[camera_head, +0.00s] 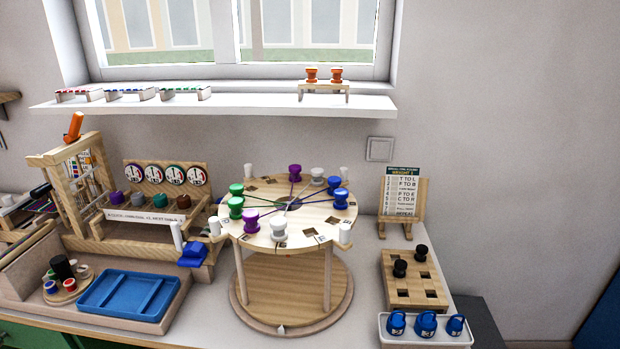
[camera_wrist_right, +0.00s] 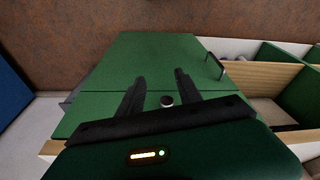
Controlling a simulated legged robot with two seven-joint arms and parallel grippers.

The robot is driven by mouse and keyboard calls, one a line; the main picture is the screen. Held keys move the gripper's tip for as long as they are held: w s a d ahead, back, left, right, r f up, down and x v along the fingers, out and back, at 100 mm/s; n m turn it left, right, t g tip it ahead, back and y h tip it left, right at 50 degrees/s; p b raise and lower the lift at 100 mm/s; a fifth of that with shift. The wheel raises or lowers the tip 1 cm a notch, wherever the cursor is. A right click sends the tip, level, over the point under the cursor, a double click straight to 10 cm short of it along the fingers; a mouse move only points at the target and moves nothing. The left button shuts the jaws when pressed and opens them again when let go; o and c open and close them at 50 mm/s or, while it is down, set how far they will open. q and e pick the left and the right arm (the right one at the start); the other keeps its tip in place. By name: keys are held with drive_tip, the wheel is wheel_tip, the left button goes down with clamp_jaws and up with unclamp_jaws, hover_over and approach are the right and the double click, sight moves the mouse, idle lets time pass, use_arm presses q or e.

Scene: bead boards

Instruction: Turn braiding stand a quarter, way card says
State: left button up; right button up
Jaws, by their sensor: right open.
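The braiding stand (camera_head: 304,227) is in the middle of the head view, a round wooden disc on legs over a round base (camera_head: 288,295). Green, purple, white and blue bobbins sit around its rim, with threads running to the centre. My right gripper (camera_wrist_right: 159,80) shows only in the right wrist view, open and empty over a green panel. My left gripper is not in view.
A wooden block (camera_head: 413,291) with black bobbins and a white tray (camera_head: 424,338) with blue items are at right. A blue tray (camera_head: 129,296), a wooden frame (camera_head: 75,182) and a rack of dials (camera_head: 168,178) are at left. A shelf (camera_head: 236,105) runs above.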

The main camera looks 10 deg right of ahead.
drive_tip(key=w+d+r+t+p, duration=0.1)
drive_tip(key=w+r+p, duration=0.1)
drive_tip(key=r+p, duration=0.75)
drive_tip(key=w+d+r+p, duration=0.1)
drive_tip(key=r+p, duration=0.7)
drive_tip(key=r, duration=0.3)
drive_tip(key=w+d+r+n+t+p, duration=0.1)
drive_tip(key=w+d+r+t+p, duration=0.2)
drive_tip(key=w+r+p, duration=0.35)
drive_tip(key=n+t+y+p, duration=0.2)
drive_tip(key=n+t+y, duration=0.3)
drive_tip(key=t+y, duration=0.4)
approach(333, 234)
drive_tip(key=p+x, duration=0.1)
drive_tip(key=x, duration=0.2)
drive_tip(key=r+p+x, duration=0.1)
drive_tip(key=x, duration=0.2)
drive_tip(key=r+p+x, duration=0.1)
drive_tip(key=p+x, duration=0.1)
drive_tip(key=x, duration=0.1)
drive_tip(key=shift+w+a, duration=0.15)
drive_tip(key=shift+w, duration=0.15)
drive_tip(key=shift+w+a, duration=0.1)
drive_tip(key=shift+w, duration=0.15)
drive_tip(key=shift+c, duration=0.2)
